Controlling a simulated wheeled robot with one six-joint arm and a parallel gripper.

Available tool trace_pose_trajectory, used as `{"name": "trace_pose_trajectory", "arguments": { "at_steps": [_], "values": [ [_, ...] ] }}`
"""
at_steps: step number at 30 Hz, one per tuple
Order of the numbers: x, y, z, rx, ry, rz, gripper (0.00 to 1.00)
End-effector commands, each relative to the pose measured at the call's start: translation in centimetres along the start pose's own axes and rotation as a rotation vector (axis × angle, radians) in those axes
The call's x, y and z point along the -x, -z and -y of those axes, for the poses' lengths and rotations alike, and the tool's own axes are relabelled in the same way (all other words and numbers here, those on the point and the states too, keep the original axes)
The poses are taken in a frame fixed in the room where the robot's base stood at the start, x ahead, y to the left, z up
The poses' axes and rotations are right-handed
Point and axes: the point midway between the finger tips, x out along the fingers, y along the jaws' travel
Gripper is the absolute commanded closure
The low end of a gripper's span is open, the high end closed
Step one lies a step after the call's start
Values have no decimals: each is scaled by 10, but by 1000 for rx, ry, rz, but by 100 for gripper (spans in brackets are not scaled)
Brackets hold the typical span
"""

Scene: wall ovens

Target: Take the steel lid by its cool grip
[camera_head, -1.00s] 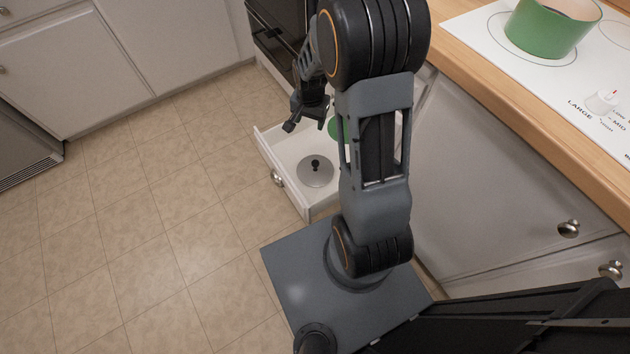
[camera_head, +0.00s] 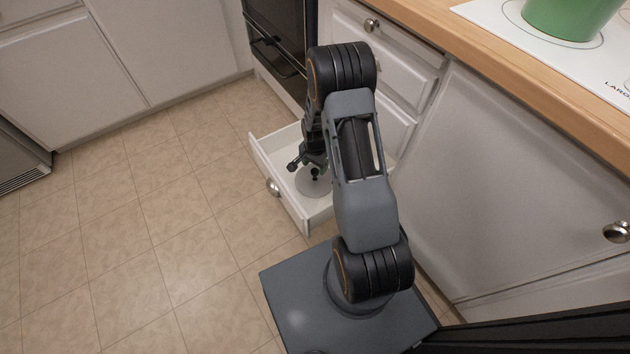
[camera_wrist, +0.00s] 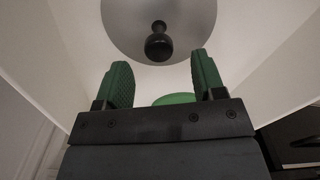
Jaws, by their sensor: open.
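The steel lid (camera_head: 310,184) lies in the open drawer (camera_head: 292,205), partly hidden behind my gripper and arm in the head view. In the wrist view the lid (camera_wrist: 120,22) is a grey disc at the top, with its black knob grip (camera_wrist: 158,44) standing up from the middle. My gripper (camera_wrist: 158,62) is open, with green-padded fingers apart. The knob lies in line with the gap between the fingertips, with nothing held. In the head view my gripper (camera_head: 306,163) is low over the drawer, just above and beside the lid.
A green object (camera_wrist: 175,99) shows low in the drawer between the fingers. The drawer's walls surround the lid. An oven (camera_head: 278,45) stands behind the drawer, and a white cabinet (camera_head: 510,170) stands to the right. A green pot (camera_head: 570,15) sits on the cooktop.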

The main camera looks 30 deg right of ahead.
Motion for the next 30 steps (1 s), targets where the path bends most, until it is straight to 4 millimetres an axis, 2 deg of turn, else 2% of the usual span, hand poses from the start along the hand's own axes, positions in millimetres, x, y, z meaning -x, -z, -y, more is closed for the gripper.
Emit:
{"name": "trace_pose_trajectory", "arguments": {
  "at_steps": [5, 15, 23, 30],
  "values": [
    [-8, 0, 0, 0, 0, 0, 37],
    [-51, -3, -1, 1, 0, 0, 37],
    [-53, -3, -1, 0, 1, 0, 37],
    [-52, -3, -1, 0, 1, 0, 58]
  ]
}}
